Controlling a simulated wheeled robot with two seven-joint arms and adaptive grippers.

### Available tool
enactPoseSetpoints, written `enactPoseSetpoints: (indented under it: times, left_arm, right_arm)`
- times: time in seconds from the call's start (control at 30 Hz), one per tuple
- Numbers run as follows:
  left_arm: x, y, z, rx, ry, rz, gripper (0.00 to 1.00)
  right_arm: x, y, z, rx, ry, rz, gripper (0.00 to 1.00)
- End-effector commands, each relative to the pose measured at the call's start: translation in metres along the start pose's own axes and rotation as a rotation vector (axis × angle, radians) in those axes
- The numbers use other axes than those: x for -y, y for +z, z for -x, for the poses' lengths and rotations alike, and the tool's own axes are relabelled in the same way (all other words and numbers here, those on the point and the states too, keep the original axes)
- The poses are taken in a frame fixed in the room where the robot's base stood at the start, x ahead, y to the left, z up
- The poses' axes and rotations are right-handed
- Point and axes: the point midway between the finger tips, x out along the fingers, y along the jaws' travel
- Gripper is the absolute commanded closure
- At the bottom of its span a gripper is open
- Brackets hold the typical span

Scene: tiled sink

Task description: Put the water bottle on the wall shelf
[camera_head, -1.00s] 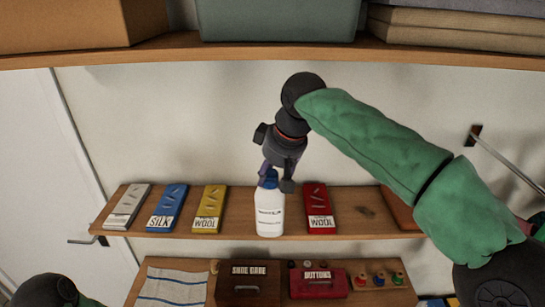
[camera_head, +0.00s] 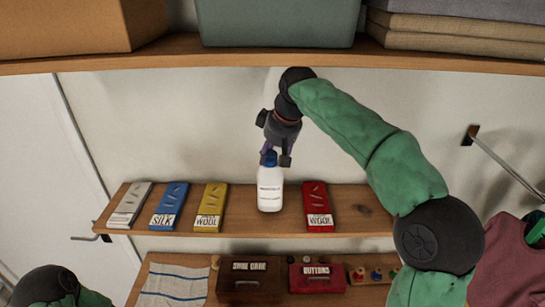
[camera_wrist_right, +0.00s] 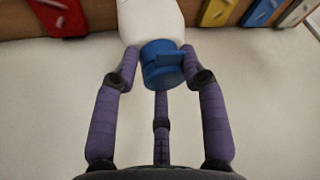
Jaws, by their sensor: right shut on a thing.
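The white water bottle (camera_head: 270,188) with a blue cap hangs upright from my right gripper (camera_head: 277,158). It shows in front of the middle of the wall shelf (camera_head: 352,208), in the gap between the yellow and red boxes. I cannot tell whether its base touches the shelf. In the right wrist view the purple fingers (camera_wrist_right: 162,78) are shut around the blue cap (camera_wrist_right: 162,62), with the white body (camera_wrist_right: 150,20) beyond. My left gripper is out of view; only part of the left arm shows at the lower left.
Grey, blue and yellow (camera_head: 211,207) boxes stand left of the bottle, a red box (camera_head: 317,206) right of it. Shelf to the right of the red box is bare. A thick upper shelf (camera_head: 270,55) carries large bins. Below are brown and red (camera_head: 318,278) boxes and a striped cloth.

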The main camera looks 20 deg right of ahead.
Motion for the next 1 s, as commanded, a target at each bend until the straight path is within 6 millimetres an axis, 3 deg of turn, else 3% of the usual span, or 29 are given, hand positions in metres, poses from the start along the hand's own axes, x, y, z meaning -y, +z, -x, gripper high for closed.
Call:
enactPoseSetpoints:
  times: [0.57,0.6,0.67,1.0]
  left_arm:
    - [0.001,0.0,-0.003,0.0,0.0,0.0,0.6]
    - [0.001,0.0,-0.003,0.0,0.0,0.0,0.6]
    - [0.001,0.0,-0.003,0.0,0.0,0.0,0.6]
    - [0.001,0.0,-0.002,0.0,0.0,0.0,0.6]
  right_arm:
    - [0.0,0.007,-0.013,-0.002,0.0,0.0,1.0]
    - [0.001,0.008,-0.015,0.002,-0.001,0.0,0.52]
    - [0.001,0.008,-0.015,0.002,-0.001,0.0,0.35]
    - [0.001,0.007,-0.014,0.003,-0.001,0.0,0.34]
